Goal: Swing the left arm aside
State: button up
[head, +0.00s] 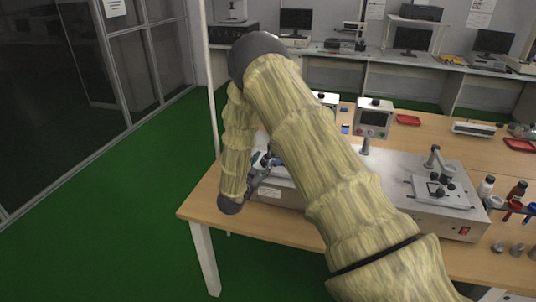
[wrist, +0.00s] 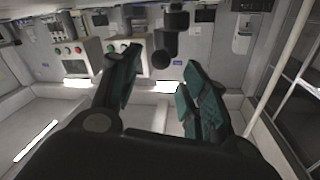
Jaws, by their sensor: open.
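A grey bench test machine (head: 418,196) stands on the wooden table, and my sleeved arm crosses in front of its left part. My gripper (head: 272,162) is beside that left part, partly hidden behind my arm. In the wrist view my gripper (wrist: 160,85) is open, with its green-padded fingers apart and nothing between them. A dark post with a rounded end (wrist: 172,35) shows just beyond the fingertips; it may be the machine's left arm, but I cannot tell. The right arm (head: 436,165) of the machine, with dark knobs, is in plain view.
A control box with a screen (head: 374,119) rises behind the machine. Bottles (head: 486,187) and a small rack stand at the right. Red trays (head: 408,119) lie farther back. The green floor (head: 110,225) at the left is clear, beside a glass partition (head: 120,70).

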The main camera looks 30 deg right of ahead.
aim_at(267, 157)
jog(key=shift+p+x, duration=0.85)
jog(key=shift+x, duration=2.05)
jog(key=shift+c, duration=0.4)
jog(key=shift+f, duration=0.1)
grip_shut()
